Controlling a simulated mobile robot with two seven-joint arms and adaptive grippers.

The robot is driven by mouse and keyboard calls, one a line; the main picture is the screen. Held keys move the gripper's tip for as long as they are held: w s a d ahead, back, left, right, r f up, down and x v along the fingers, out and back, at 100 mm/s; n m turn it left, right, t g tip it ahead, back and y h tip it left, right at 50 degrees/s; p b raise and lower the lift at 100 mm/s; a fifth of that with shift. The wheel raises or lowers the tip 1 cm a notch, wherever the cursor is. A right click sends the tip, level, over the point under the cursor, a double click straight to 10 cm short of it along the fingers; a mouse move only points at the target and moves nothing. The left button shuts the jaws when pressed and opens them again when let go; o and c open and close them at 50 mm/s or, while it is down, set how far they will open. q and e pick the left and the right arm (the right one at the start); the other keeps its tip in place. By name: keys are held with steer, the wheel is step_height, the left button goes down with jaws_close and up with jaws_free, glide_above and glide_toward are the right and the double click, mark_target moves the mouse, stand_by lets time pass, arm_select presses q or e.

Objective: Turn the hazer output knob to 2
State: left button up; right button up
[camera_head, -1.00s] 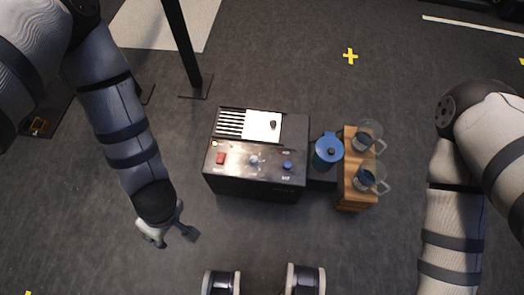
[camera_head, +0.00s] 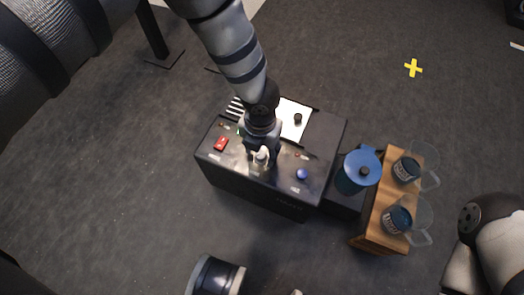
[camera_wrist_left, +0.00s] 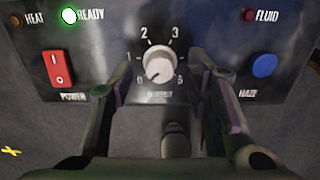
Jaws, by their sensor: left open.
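The hazer (camera_head: 250,188) is a black box with a control panel on top. Its pale output knob (camera_wrist_left: 158,64) sits mid-panel in the left wrist view, ringed by white numbers. The 2 is at its upper left and the 0 at its lower left. I cannot read its pointer surely; it seems turned towards the lower left. My left gripper (camera_head: 261,158) is over the panel at the knob. In the left wrist view, its open fingers (camera_wrist_left: 160,82) stand on both sides of the knob, apart from it. My right gripper is out of view.
A red power switch (camera_wrist_left: 57,70) is left of the knob and a blue haze button (camera_wrist_left: 263,65) right. The green ready light (camera_wrist_left: 69,15) is lit. A blue-lidded jug (camera_head: 357,172) and a wooden stand (camera_head: 370,232) with two glass vessels are right of the hazer.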

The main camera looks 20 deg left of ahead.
arm_select(q)
steer(key=shift+f, duration=0.4)
jaws_close()
